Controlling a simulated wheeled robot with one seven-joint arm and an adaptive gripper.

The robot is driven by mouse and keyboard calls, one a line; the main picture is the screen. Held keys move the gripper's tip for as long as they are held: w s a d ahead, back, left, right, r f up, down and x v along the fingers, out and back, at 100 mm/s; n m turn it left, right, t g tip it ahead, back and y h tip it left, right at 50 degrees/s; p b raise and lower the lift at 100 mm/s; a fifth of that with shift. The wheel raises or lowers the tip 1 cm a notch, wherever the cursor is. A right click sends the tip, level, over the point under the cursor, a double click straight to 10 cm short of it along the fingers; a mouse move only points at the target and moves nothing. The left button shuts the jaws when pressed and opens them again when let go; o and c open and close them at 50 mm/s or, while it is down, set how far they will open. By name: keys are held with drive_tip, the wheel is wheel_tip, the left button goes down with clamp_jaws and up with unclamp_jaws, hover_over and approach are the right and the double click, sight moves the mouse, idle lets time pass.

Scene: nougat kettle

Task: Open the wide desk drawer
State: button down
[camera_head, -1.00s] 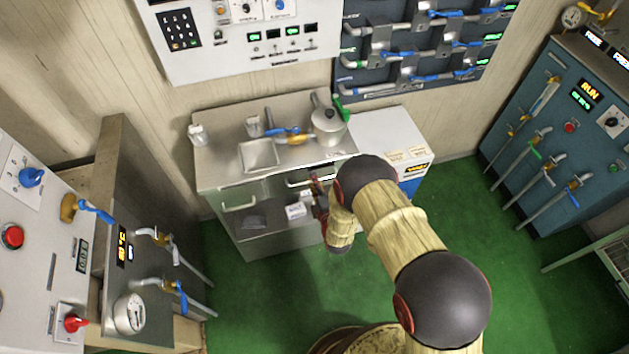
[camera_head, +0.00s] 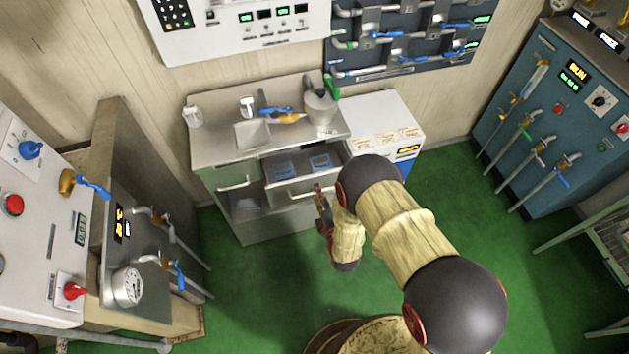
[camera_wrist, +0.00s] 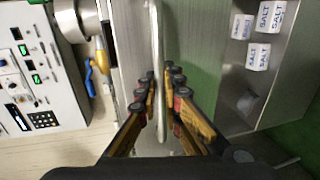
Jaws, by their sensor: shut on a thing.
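The desk (camera_head: 220,155) is a grey metal counter against the back wall. Its wide drawer (camera_head: 280,190) stands pulled out on the right side of the front, and its inside shows from above. My gripper (camera_head: 320,190) is at the right part of the drawer's front, partly hidden by my arm. In the wrist view, the pale bar handle (camera_wrist: 158,40) runs upright between the two fingers of my gripper (camera_wrist: 162,88), which are closed around it.
Bluish flat things (camera_head: 285,168) lie in the drawer. Several salt boxes (camera_wrist: 258,57) sit in an open shelf below. A white cabinet (camera_head: 375,125) stands close on the right. Green floor is clear in front.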

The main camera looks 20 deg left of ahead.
drive_tip(key=f+v, duration=0.1)
drive_tip(key=v, duration=0.5)
drive_tip(key=shift+s+d+f, duration=0.25)
drive_tip(key=shift+s, duration=0.2)
drive_tip(key=c, duration=2.3)
unclamp_jaws()
drive_tip(key=shift+r, duration=0.1)
drive_tip(key=v, duration=0.7)
drive_tip(key=shift+s, duration=0.2)
drive_tip(key=shift+d, duration=0.1)
